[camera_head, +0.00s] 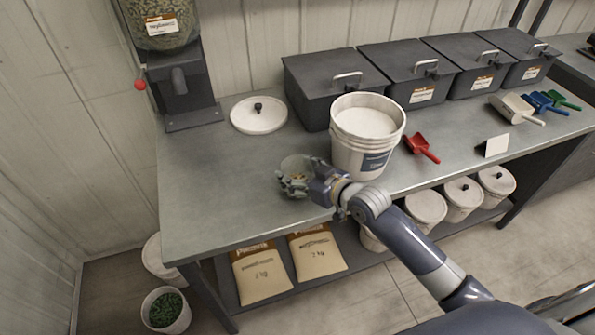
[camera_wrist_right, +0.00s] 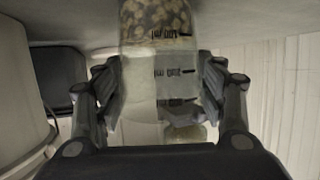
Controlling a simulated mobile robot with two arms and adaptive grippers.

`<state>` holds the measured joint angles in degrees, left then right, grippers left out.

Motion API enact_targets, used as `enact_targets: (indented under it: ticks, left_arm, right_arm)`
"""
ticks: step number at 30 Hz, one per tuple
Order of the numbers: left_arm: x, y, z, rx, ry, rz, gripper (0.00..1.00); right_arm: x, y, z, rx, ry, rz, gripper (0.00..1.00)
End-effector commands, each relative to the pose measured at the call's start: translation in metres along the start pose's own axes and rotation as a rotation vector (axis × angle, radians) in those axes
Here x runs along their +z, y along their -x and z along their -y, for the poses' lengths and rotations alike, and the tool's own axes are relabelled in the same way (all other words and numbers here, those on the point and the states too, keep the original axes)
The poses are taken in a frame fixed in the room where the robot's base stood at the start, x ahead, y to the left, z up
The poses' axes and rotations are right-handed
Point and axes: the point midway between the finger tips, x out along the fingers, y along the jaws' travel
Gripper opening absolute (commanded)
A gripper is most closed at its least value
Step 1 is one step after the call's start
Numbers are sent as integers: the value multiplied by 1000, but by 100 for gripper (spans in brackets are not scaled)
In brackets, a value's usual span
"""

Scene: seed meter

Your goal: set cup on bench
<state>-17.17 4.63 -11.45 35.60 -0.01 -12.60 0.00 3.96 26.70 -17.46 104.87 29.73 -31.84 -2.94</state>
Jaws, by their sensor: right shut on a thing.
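A clear measuring cup (camera_head: 297,164) with seeds in it is over the front left part of the grey bench (camera_head: 215,190). My right gripper (camera_head: 294,184) is shut around the cup, with its arm coming in from the lower right. In the right wrist view the fingers (camera_wrist_right: 160,95) grip both sides of the cup (camera_wrist_right: 140,95), which shows 100 ml and 200 ml marks and tan seeds at its base end. I cannot tell whether the cup's base touches the bench. My left gripper is not in view.
A white bucket (camera_head: 358,152) stands just right of the cup, with a red scoop (camera_head: 421,148) beyond it. A white lid (camera_head: 258,115), a seed dispenser (camera_head: 180,85) and dark bins (camera_head: 335,82) are behind. The bench left of the cup is clear.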

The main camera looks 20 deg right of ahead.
Motion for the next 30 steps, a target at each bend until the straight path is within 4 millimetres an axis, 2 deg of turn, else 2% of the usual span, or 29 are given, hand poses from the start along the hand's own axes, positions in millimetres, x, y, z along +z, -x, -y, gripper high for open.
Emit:
enact_targets:
  ticks: [5,6,8,22,26,30]
  left_arm:
    - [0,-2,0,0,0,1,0]
    - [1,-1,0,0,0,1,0]
    - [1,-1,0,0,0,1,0]
    - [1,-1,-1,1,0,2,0]
    - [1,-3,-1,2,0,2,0]
    - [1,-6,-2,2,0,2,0]
  right_arm:
    - [2,-1,0,0,0,0,39]
    - [2,-1,0,0,0,0,71]
    - [2,-1,0,0,0,1,85]
    - [0,3,0,0,1,1,85]
    - [2,19,0,1,1,2,85]
    - [3,47,0,1,3,3,85]
